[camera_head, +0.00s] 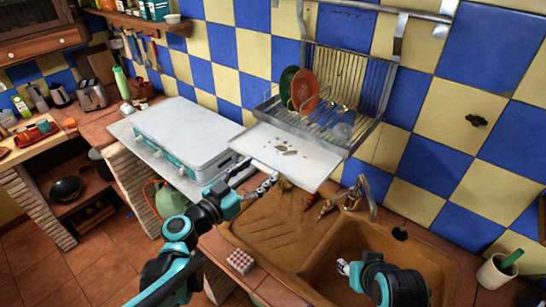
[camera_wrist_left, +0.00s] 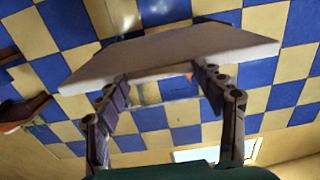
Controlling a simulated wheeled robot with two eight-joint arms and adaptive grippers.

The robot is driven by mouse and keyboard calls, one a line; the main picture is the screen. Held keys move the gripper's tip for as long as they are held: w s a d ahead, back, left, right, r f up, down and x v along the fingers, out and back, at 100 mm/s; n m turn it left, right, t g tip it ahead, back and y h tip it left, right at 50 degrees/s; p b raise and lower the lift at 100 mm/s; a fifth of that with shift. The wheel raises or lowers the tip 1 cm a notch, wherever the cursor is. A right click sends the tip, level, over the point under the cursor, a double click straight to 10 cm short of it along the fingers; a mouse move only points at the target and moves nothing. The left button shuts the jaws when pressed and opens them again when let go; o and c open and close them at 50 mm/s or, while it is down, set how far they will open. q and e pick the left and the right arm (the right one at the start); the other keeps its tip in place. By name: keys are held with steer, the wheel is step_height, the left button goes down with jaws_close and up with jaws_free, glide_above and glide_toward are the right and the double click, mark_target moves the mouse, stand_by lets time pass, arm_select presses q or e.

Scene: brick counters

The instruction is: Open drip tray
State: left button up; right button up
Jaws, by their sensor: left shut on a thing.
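The drip tray (camera_head: 284,152) is a flat, whitish plate with dark spots, pulled out from under the wire dish rack (camera_head: 345,80) and jutting over the counter and sink edge. My left gripper (camera_head: 262,180) is at the tray's front edge and shut on it. In the left wrist view the tray (camera_wrist_left: 170,52) spans the top of the picture, with the fingers of my left gripper (camera_wrist_left: 163,78) at its near edge. My right gripper (camera_head: 344,267) is low over the sink; its fingers are small and partly hidden by my own arm.
The brown sink (camera_head: 285,238) with its tap (camera_head: 362,195) lies below and right of the tray. A white-topped stove (camera_head: 185,130) stands left of it. Plates (camera_head: 304,90) stand in the rack.

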arm_select(q)
steer(key=v, duration=0.5)
steer(key=shift+s+a+p, duration=0.2)
steer(key=shift+s+p, duration=0.1)
steer(key=o, duration=1.7)
steer(key=v, duration=1.2)
steer(key=shift+w, duration=0.1)
